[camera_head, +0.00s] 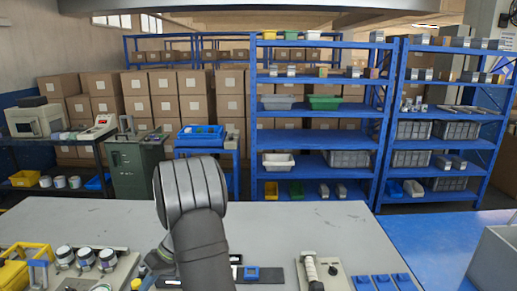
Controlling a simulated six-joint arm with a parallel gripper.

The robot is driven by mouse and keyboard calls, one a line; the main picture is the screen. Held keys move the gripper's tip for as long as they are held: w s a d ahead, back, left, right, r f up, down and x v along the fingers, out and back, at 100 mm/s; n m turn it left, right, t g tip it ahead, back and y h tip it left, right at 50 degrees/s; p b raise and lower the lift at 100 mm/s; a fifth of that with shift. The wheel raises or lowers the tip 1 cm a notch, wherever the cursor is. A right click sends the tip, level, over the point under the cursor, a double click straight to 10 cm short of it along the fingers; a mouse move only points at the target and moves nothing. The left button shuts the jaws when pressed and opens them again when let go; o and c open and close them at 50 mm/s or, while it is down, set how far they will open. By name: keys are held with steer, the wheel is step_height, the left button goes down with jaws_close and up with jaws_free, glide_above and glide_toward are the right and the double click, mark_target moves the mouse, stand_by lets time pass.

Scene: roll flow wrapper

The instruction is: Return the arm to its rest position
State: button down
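A dark grey rounded part of my arm rises from the bottom edge, left of centre, and stands in front of the grey worktable (310,222). My gripper cannot be made out in this view. Whether it holds anything is not shown. My arm hides a strip of the table behind it.
A pale fixture with a white roller (311,268), a small blue square frame (251,273) and blue blocks (382,283) lie at front right. A grey box (495,258) stands far right. The table's back half is clear.

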steer(key=shift+w+r+m+y, duration=0.1)
steer(key=shift+w+m+y, duration=0.15)
steer(key=shift+m+y, duration=0.3)
